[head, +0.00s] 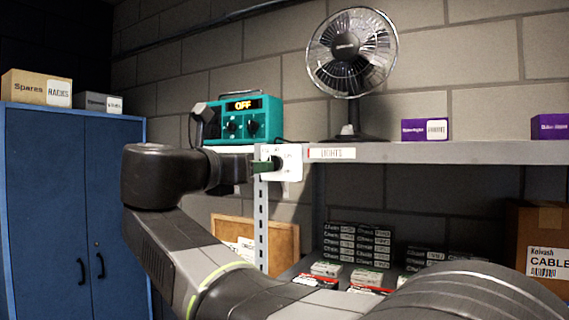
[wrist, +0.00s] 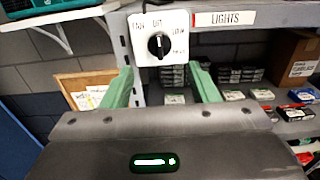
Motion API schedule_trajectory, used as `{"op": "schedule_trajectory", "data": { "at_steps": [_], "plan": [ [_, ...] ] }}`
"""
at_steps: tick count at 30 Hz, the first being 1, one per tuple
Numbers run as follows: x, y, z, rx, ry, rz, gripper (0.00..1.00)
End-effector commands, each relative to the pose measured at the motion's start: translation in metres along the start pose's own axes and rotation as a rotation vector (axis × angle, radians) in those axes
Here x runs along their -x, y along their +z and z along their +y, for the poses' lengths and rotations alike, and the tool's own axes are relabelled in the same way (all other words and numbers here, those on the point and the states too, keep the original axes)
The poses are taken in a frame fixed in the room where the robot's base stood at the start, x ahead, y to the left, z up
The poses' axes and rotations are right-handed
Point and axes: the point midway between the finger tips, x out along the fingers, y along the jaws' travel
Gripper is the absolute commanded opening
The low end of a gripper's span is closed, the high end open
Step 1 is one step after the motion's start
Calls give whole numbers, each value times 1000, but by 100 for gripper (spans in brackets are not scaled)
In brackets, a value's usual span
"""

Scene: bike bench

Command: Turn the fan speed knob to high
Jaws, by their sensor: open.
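The fan speed knob (wrist: 159,44) is black and round, on a white plate (wrist: 178,20) at the shelf's front edge in the wrist view. The plate reads FAN, OFF and LOW, with a lower-right label too small to read surely. The knob's white mark appears to point up, near OFF. My gripper (wrist: 160,68) is open, its two green fingers apart, below and to either side of the knob in the wrist view. In the head view my gripper (head: 264,167) is close to the plate (head: 291,163) and partly covers it; the knob is hard to make out. The black fan (head: 346,48) stands on the shelf.
A teal radio-like box (head: 242,120) showing OFF stands on the shelf at left. The shelf edge (head: 430,152) carries a LIGHTS label (head: 332,153). Small boxes (head: 357,245) sit below. A blue cabinet (head: 75,200) stands at left.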

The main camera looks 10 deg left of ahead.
Motion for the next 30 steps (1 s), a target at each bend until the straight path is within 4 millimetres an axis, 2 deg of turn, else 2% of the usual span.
{"op": "schedule_trajectory", "data": {
  "at_steps": [9,15,21,28,30],
  "plan": [
    [-47,1,-1,0,-3,1,54],
    [-67,1,0,0,-1,1,54],
    [-75,0,0,-1,0,1,54],
    [-75,0,0,-1,1,1,54],
    [-75,0,0,-1,1,1,42]
  ]
}}
